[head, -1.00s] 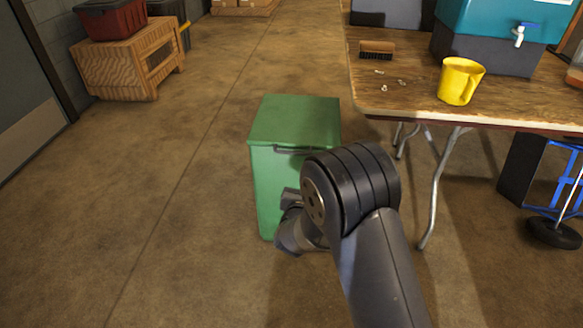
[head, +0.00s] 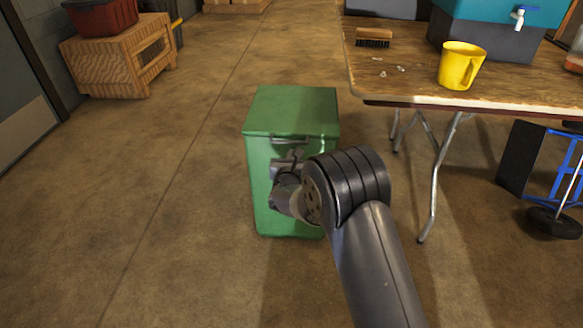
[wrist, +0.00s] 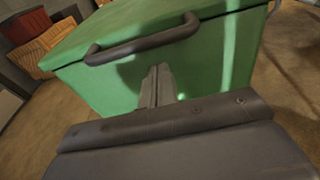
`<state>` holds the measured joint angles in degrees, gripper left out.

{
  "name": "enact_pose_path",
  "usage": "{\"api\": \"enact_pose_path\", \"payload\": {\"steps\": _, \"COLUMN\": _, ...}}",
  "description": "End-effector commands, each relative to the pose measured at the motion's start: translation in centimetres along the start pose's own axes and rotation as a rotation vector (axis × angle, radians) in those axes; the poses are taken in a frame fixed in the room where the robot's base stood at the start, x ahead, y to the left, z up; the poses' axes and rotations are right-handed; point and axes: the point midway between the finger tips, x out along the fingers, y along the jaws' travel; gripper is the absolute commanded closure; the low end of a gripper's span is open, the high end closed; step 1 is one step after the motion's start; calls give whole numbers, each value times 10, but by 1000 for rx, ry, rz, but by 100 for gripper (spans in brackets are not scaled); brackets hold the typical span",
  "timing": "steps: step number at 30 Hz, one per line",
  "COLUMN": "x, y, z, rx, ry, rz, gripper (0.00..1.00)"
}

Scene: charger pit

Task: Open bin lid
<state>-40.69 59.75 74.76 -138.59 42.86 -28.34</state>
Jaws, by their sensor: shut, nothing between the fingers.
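The green bin (head: 262,190) stands on the floor in the middle of the head view, left of the table. Its green lid (head: 292,108) is down, with a dark bar handle (head: 290,138) along the front edge. In the wrist view the handle (wrist: 142,42) shows across the upper part of the bin (wrist: 210,78). My gripper (wrist: 158,72) is shut and empty, its fingertips just below the handle and in front of the bin's front face. I cannot tell if they touch it. In the head view my arm partly hides the bin's lower right front.
A wooden table (head: 420,85) with a yellow mug (head: 461,66), a brush (head: 373,38) and a teal cooler stands to the right. A blue hand truck (head: 562,180) stands under it. A wooden crate (head: 110,65) stands far left. The floor left of the bin is clear.

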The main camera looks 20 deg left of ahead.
Motion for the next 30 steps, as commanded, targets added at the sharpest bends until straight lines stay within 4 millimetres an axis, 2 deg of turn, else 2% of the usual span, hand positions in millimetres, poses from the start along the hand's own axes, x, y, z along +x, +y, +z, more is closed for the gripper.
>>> {"api": "enact_pose_path", "payload": {"steps": 6, "x": -6, "y": 0, "z": 17, "rx": 1, "ry": 1, "rz": -1, "gripper": 100}}
{"api": "enact_pose_path", "payload": {"steps": 23, "x": -9, "y": 0, "z": 23, "rx": 0, "ry": 6, "rz": -1, "gripper": 100}}
{"api": "enact_pose_path", "payload": {"steps": 30, "x": -18, "y": 2, "z": 39, "rx": 0, "ry": 35, "rz": -1, "gripper": 100}}
